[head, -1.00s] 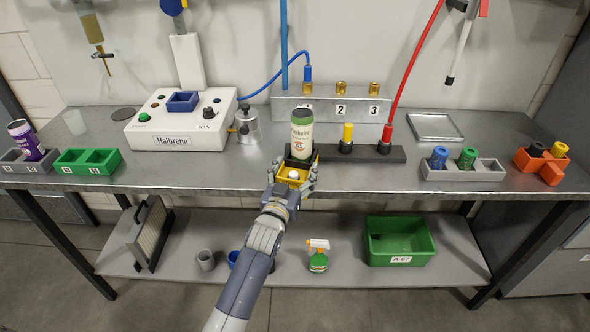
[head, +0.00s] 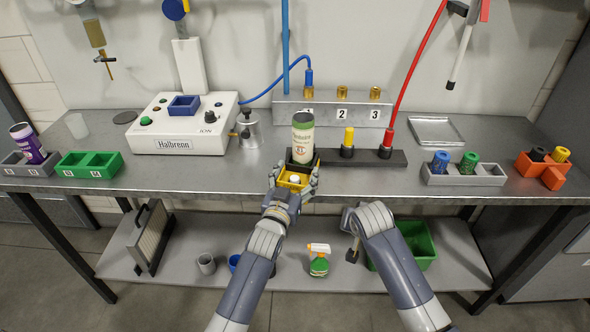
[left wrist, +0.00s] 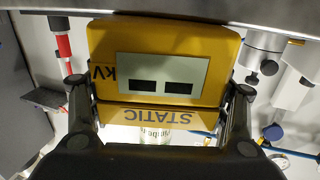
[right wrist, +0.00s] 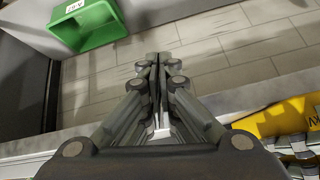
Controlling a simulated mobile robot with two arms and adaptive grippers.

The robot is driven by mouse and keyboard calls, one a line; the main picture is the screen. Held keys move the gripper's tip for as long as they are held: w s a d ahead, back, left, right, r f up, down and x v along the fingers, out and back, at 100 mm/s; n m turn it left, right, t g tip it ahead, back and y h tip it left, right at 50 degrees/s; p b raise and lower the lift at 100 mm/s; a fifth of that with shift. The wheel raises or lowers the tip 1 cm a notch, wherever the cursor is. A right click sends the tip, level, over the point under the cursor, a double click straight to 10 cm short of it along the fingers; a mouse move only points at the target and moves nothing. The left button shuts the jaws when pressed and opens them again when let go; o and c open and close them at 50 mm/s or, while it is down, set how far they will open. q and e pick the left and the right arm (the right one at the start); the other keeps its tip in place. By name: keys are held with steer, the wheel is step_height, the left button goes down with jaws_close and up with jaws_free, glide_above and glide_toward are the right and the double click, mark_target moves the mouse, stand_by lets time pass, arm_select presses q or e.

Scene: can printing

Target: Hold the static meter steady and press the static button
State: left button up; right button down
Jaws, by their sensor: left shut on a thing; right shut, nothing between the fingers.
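The static meter (head: 291,186) is a yellow box held in my left gripper (head: 294,178), just in front of the table's front edge. A pale round spot, perhaps its button, shows on it in the head view. In the left wrist view the meter (left wrist: 220,50) has "kV" and "STATIC" markings and a display with two dark blocks. The left gripper's fingers (left wrist: 160,105) grip its two sides. My right gripper (right wrist: 155,65) is shut and empty, with the meter (right wrist: 285,115) apart from it at the right of the right wrist view.
A green-and-white can (head: 303,140) stands upright behind the meter, on a black rack (head: 375,157). The white Halbrenn box (head: 178,125) is on the table at left. Below, the shelf holds a spray bottle (head: 319,262) and green bin (head: 420,245), partly hidden by my right arm.

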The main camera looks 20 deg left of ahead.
arm_select(q)
steer(key=shift+a+r, duration=0.1)
arm_select(e)
steer(key=a+r+t, duration=0.1)
steer(key=a+r, duration=0.2)
steer(key=r, duration=0.6)
steer(key=a+r+t, duration=0.1)
steer(key=a+r, duration=0.3)
steer(key=r, duration=0.6)
steer(key=s+a+r+n+y, duration=0.1)
steer(key=s+a+r+n, duration=0.1)
steer(key=s+a+r, duration=0.3)
steer(key=shift+s+a+r+n, duration=0.35)
steer(key=shift+s+a, duration=0.5)
steer(key=shift+s, duration=0.4)
steer(key=shift+w+f, duration=0.1)
steer(key=x, duration=0.9)
steer(key=shift+w+a+f, duration=0.1)
steer(key=shift+w, duration=0.3)
step_height(320, 180, down, 3)
steer(key=shift+w+f, duration=0.15)
steer(key=shift+a+f, duration=0.1)
steer(key=shift+f, duration=0.25)
